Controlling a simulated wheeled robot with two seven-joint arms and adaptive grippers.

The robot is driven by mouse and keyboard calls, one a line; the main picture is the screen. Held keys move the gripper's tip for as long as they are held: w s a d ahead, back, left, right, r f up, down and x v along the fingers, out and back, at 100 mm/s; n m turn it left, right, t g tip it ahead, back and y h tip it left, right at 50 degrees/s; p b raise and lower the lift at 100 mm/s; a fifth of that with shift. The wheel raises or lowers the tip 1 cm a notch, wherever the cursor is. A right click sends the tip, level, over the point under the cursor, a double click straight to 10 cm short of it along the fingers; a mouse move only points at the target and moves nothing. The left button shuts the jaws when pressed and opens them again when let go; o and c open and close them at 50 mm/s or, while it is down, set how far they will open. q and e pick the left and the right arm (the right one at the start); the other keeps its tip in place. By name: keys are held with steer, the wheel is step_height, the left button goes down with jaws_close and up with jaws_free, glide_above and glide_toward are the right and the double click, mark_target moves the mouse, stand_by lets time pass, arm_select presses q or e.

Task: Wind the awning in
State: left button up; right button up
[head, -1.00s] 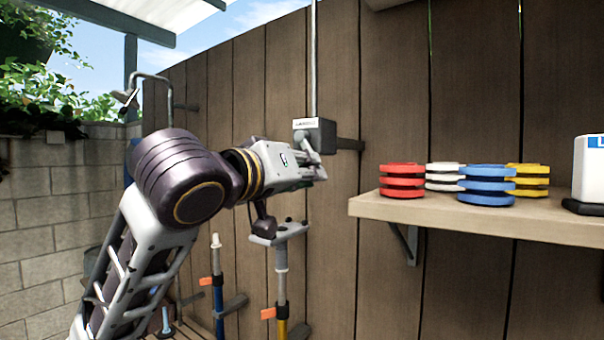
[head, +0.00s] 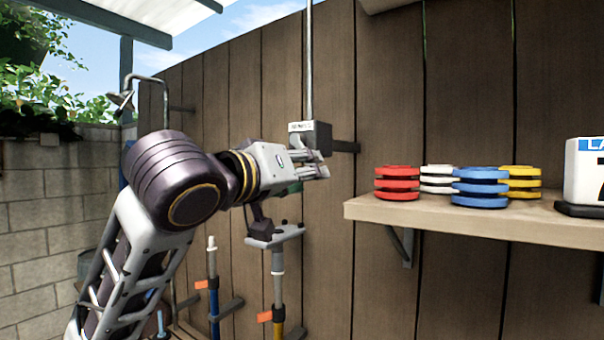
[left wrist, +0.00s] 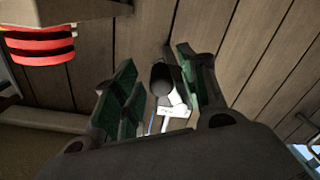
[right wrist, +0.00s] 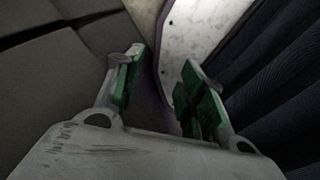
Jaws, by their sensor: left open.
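The winder box (head: 312,137), dark with a pale labelled face, is fixed to the wooden fence. A thin metal rod (head: 309,60) rises from it. My left gripper (head: 318,172) is just below the box and partly covers what hangs there. In the left wrist view the open left fingers (left wrist: 157,66) stand either side of a dark rounded grip (left wrist: 161,78), with the box's white face (left wrist: 174,111) behind it; I cannot tell whether they touch the grip. My right gripper (right wrist: 163,78) is open and empty, seen only in the right wrist view.
A shelf (head: 450,222) right of the winder holds stacked red discs (head: 397,183), blue discs (head: 480,187), white and yellow discs. Poles with orange clips (head: 265,317) stand along the fence below my left gripper. A white canopy (head: 100,14) shows top left.

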arm_select(q)
steer(key=v, duration=1.2)
stand_by(0.3)
